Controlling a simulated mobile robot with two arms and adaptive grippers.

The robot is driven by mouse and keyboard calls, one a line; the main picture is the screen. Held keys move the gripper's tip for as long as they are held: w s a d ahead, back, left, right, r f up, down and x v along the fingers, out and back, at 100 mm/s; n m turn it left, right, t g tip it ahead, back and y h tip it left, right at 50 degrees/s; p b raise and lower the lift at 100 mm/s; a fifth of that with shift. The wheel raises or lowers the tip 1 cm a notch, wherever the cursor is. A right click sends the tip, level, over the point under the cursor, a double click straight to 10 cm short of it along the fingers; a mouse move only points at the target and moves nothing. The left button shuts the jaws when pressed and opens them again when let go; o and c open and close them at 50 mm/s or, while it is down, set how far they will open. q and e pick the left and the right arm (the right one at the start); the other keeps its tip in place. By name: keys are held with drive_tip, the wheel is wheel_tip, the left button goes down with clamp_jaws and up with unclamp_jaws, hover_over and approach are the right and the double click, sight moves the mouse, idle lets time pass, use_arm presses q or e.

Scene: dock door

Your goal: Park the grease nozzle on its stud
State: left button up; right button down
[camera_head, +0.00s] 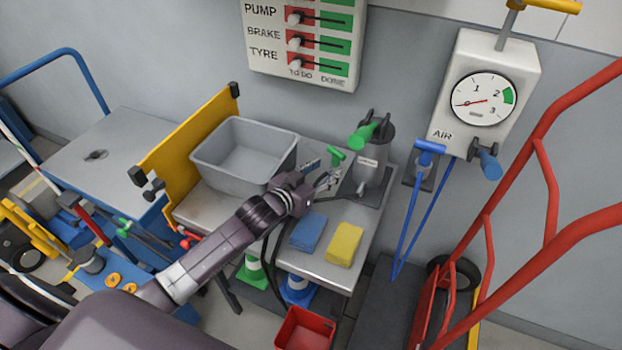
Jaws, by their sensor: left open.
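My left gripper (322,172) is open above the back of the metal bench (378,222), with its fingers pointing right. A small green handle (337,155) shows just beyond the fingertips; I cannot tell whether they touch it. It may belong to the grease nozzle, but the gripper hides what is below it. The grey grease canister (371,165) stands upright to the right, with a larger green handle (363,136) on top. A small grey fitting (361,188) sits low at its front; I cannot tell whether it is the stud. My right gripper is not in view.
A grey bin (244,153) stands left of the gripper, beside a yellow panel (190,135). Blue (309,232) and yellow (344,244) cloths lie on the bench front. A black hose (270,238) hangs at the bench edge. A red hand truck (545,190) stands right.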

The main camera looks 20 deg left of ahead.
use_arm(q)
drive_tip(key=v, duration=0.7)
drive_tip(key=shift+s+r, duration=0.1)
drive_tip(key=shift+s, duration=0.1)
drive_tip(key=shift+s, duration=0.1)
